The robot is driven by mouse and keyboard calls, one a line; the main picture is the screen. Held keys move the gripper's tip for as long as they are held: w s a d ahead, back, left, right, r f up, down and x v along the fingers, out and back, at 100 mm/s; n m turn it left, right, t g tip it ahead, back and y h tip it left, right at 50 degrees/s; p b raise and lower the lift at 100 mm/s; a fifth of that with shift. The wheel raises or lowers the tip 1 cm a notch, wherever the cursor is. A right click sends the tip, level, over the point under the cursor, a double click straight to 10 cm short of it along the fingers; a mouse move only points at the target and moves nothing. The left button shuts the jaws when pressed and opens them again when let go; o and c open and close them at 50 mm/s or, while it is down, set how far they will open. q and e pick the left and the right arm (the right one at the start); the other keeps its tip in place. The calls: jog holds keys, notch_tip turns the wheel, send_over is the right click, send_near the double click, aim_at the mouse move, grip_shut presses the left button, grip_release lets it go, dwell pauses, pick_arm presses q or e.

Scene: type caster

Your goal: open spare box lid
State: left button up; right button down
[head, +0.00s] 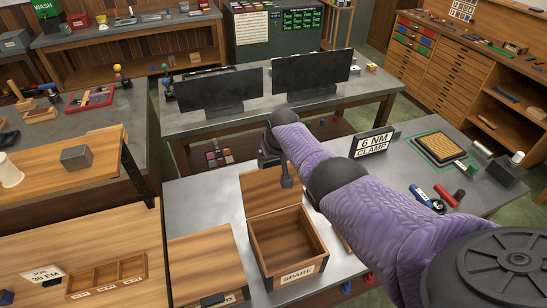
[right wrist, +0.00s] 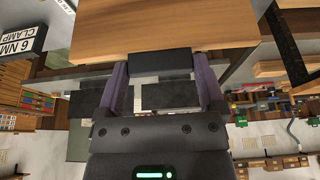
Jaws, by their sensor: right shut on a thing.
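The spare box (head: 263,270) is a wooden box with a SPARE label on its front, on the grey table in the head view. Its inside shows and looks empty. Its wooden lid (head: 262,188) stands open at the back edge of the box; it also fills the top of the right wrist view (right wrist: 165,28). My right gripper (head: 272,160) is at the lid's far edge, with the purple-sleeved arm reaching over from the right. In the right wrist view, the fingers (right wrist: 168,85) are shut on the lid's dark handle (right wrist: 174,62). My left gripper is out of view.
A second wooden box with a closed lid (head: 200,262) stands directly left. A 6 NM CLAMP sign (head: 374,142) and a green-edged tray (head: 418,152) are to the right. Two monitors (head: 312,72) stand on the table behind. Grey tabletop (head: 205,200) is bare left of the lid.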

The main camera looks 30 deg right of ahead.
jog(key=shift+w+d+r, duration=0.1)
jog(key=shift+w+r, duration=0.1)
jog(key=shift+r, duration=0.05)
grip_release()
jog(key=shift+s+f, duration=0.1)
jog(key=p+v, duration=0.5)
jog(key=v, duration=0.5)
